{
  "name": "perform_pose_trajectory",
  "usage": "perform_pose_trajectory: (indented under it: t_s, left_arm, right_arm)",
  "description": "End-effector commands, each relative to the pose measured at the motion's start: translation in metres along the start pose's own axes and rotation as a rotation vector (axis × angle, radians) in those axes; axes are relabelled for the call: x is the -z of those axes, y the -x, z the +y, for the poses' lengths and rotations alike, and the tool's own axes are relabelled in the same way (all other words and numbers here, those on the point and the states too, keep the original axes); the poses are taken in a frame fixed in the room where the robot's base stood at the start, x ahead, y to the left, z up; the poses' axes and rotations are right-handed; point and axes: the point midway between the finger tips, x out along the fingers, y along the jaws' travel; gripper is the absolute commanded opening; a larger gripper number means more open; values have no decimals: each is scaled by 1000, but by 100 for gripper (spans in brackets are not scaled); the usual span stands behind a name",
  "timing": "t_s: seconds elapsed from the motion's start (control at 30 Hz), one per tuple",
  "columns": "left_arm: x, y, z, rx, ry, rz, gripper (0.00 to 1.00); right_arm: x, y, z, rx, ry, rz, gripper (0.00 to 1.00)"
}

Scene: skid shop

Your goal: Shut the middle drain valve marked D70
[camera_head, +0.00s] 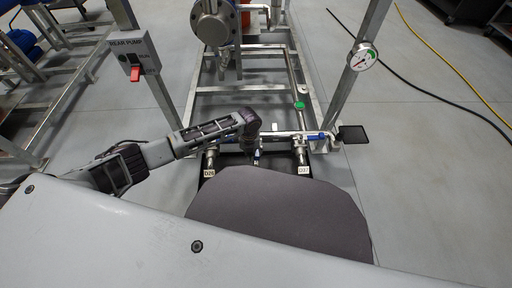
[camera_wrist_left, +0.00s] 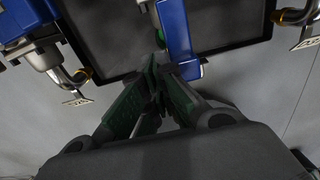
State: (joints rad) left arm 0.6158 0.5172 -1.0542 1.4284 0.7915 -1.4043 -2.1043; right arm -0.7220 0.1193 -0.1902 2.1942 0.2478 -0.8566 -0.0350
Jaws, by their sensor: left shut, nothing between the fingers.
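The middle valve's blue lever (camera_wrist_left: 178,38) shows in the left wrist view, running lengthwise beside a grey pipe end; its tag is not readable. A small part of the middle valve (camera_head: 257,156) shows in the head view, the rest hidden by my arm. My left gripper (camera_head: 249,145) points down at the drain row. In the left wrist view its green-padded fingers (camera_wrist_left: 158,62) are shut and empty, with tips close to the lever's left side; I cannot tell whether they touch it. My right gripper is not in view.
Valves tagged D26 (camera_head: 209,173) and D37 (camera_head: 304,170) flank the middle one; the right one has a blue lever (camera_head: 316,137). A black tray (camera_wrist_left: 235,48) lies below. A post with a gauge (camera_head: 363,57) stands right, a REAR PUMP switch (camera_head: 135,73) left.

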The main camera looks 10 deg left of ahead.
Motion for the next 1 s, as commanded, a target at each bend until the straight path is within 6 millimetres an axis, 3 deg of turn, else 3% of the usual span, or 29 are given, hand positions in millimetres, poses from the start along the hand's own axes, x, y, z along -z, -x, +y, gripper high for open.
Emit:
perform_pose_trajectory:
  t_s: [0.57, 1.0]
  left_arm:
    - [0, 0, -1, 0, 0, 0, 0]
    - [3, 1, -18, 2, -1, 0, 0]
  right_arm:
    - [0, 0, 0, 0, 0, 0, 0]
    - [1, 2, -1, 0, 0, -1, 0]
